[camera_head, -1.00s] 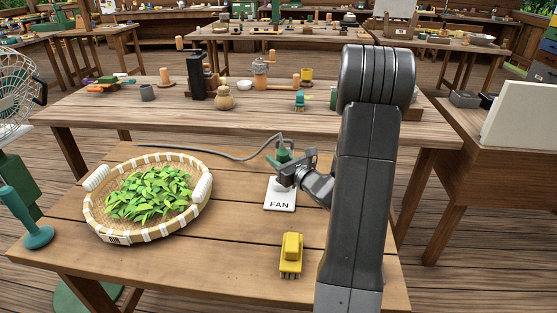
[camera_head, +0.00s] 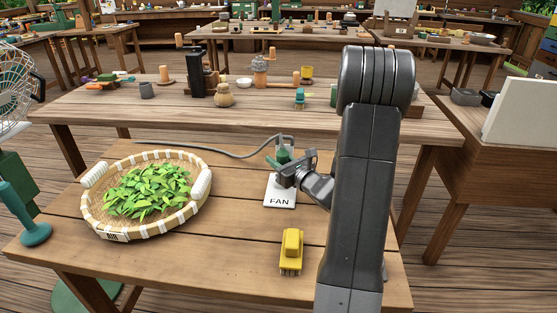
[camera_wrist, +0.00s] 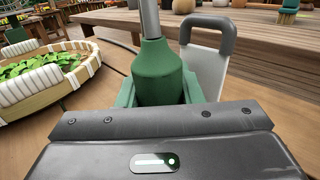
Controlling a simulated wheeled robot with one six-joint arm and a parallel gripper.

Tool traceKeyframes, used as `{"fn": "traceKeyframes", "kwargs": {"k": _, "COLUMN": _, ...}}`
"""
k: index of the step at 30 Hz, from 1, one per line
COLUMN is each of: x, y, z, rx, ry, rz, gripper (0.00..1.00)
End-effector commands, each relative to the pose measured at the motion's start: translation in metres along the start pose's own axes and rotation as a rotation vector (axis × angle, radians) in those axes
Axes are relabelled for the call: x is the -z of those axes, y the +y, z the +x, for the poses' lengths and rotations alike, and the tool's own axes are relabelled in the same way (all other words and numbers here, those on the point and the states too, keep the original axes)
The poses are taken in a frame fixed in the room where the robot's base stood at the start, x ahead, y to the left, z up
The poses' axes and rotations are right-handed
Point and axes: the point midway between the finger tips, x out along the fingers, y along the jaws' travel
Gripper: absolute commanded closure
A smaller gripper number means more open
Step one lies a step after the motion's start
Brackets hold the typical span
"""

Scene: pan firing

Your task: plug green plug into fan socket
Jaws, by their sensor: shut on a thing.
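The green plug (camera_head: 284,153) is in my gripper (camera_head: 285,172), near the back of the front table. A grey cord runs from the top of the plug to the left. In the wrist view the green plug (camera_wrist: 158,72) stands upright between my jaws, which are shut on it. The white plate marked FAN (camera_head: 280,202) lies directly below and in front of my gripper. The plate also shows behind the plug in the wrist view (camera_wrist: 203,65). My gripper hides the plug's lower end and the plate's far part, so I cannot tell whether the plug touches the socket.
A woven basket of green leaves (camera_head: 199,213) stands to the left on the same table. A yellow plug-like block (camera_head: 291,250) lies at the front. A fan (camera_head: 14,90) stands at the far left. The table between basket and FAN plate is clear.

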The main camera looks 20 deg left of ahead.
Motion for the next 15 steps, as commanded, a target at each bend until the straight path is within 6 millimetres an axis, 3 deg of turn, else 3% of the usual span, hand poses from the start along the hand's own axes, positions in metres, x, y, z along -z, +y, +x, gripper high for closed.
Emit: {"fn": "traceKeyframes", "kwargs": {"k": 15, "x": 0.014, "y": 0.0, "z": 0.0, "rx": 0.0, "ry": 0.0, "rz": 0.0, "gripper": 0.9}}
